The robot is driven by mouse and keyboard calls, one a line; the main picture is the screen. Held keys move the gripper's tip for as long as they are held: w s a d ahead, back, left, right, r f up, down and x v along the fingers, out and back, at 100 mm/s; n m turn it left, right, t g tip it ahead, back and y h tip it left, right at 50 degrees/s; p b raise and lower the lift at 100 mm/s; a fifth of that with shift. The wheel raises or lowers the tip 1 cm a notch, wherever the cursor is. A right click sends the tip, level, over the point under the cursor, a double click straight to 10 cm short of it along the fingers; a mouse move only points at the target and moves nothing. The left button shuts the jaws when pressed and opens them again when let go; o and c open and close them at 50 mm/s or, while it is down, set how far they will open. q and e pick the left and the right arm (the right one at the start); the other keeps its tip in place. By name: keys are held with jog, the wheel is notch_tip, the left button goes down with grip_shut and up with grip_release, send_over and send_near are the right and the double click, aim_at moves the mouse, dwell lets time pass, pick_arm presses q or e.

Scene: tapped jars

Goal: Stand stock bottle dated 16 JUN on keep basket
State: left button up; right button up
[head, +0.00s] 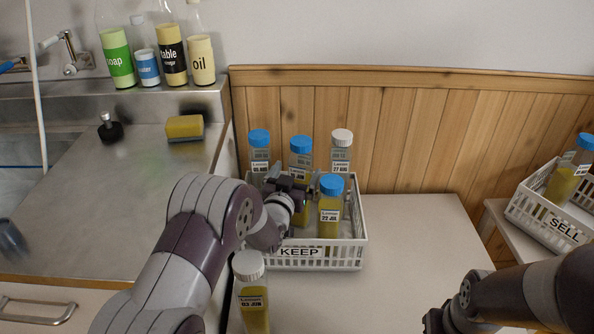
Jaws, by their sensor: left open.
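The white keep basket (345,256) stands on the table against the wood panelling and holds several bottles of yellow liquid. A blue-capped bottle (300,146) stands upright at its back middle. Its label seems to read JUN, but its day is not legible and my gripper hides its lower part. My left gripper (302,190) is open at this bottle; I cannot tell whether it touches it. In front of the basket stands a white-capped bottle (253,300) whose label seems to read 03 JUN. My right gripper (445,318) is at the lower right, its jaws unclear.
Also in the keep basket are a blue-capped bottle (330,215) marked 22 JUL, a white-capped one (341,150) and another blue-capped one (260,150). The sell basket (540,222) with a bottle (570,172) is at right. The table's right part (420,230) is clear.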

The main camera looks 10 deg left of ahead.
aim_at(301, 141)
pick_arm(q)
jog(key=shift+s+f, duration=0.1)
jog(key=shift+s, duration=0.4)
jog(key=shift+w+d+b, duration=0.15)
jog(key=shift+w+b, duration=0.4)
jog(key=shift+w, duration=0.75)
jog(key=shift+w+d+b, duration=0.1)
jog(key=shift+w+b, duration=0.45)
jog(key=shift+w, duration=0.7)
jog(key=shift+r+p, duration=2.5)
jog(key=shift+r, duration=1.45)
